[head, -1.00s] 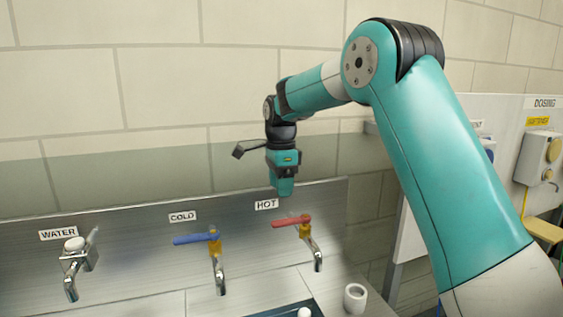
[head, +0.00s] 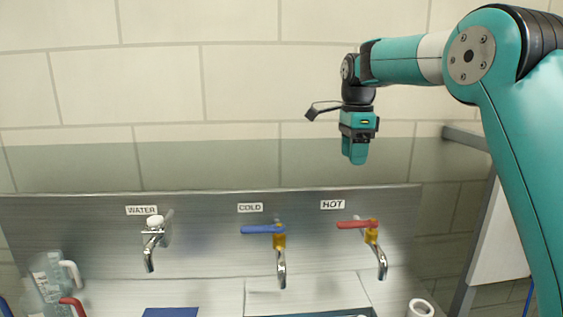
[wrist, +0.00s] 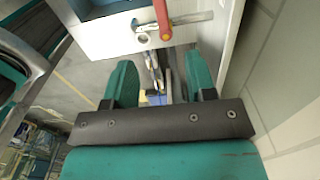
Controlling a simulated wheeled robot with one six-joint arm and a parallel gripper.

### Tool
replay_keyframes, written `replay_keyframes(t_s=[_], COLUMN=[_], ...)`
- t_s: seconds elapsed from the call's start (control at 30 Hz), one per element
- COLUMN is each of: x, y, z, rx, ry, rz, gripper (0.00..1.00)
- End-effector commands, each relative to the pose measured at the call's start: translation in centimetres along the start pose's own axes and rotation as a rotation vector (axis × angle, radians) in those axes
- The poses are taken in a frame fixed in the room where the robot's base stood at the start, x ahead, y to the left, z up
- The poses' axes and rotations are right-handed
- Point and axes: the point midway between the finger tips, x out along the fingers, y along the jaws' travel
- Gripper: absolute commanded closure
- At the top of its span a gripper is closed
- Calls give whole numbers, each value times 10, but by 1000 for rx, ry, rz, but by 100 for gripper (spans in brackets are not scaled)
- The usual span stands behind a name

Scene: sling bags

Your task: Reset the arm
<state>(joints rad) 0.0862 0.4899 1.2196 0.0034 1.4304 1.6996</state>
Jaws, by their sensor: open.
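My gripper (head: 355,158) hangs pointing down at the end of my teal arm, in front of the tiled wall and above the steel backsplash. In the head view it is above and between the cold and hot taps, nearer the hot one, and touches nothing that I can see. In the wrist view my gripper (wrist: 160,85) shows two teal fingers spread apart with nothing between them.
The hot tap with a red lever (head: 358,224), the cold tap with a blue lever (head: 264,230) and the water tap (head: 154,238) line the backsplash (head: 90,222). A white cup (head: 420,308) stands at the lower right. The wall above is clear.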

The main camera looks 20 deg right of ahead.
Motion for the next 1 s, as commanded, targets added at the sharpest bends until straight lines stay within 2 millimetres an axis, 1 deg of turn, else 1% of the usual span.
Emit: replay_keyframes(t_s=[0.07,0.17,0.27,0.37,0.4,0.47,0.5,0.57,0.6,0.67,0.7,0.8,0.83,0.9,1.0], x=[0,1,6,16,22,32,39,51,59,70,78,92,96,101,105], y=[2,15,46,94,117,152,176,214,239,273,294,336,345,361,371], z=[2,11,32,59,69,82,89,99,104,109,111,114,114,114,112], rx=[-18,-136,-404,-778,-937,-1171,-1325,-1549,-1687,-1874,-1984,-2196,-2240,-2319,-2371], ry=[-1,-5,-19,-46,-60,-84,-102,-131,-150,-178,-196,-230,-238,-252,-260], rz=[-1,-8,-24,-54,-71,-98,-120,-157,-185,-228,-258,-324,-341,-371,-391], gripper=[49,49,49,49,49,49,49,49,49,49,49,49,49,49,49])
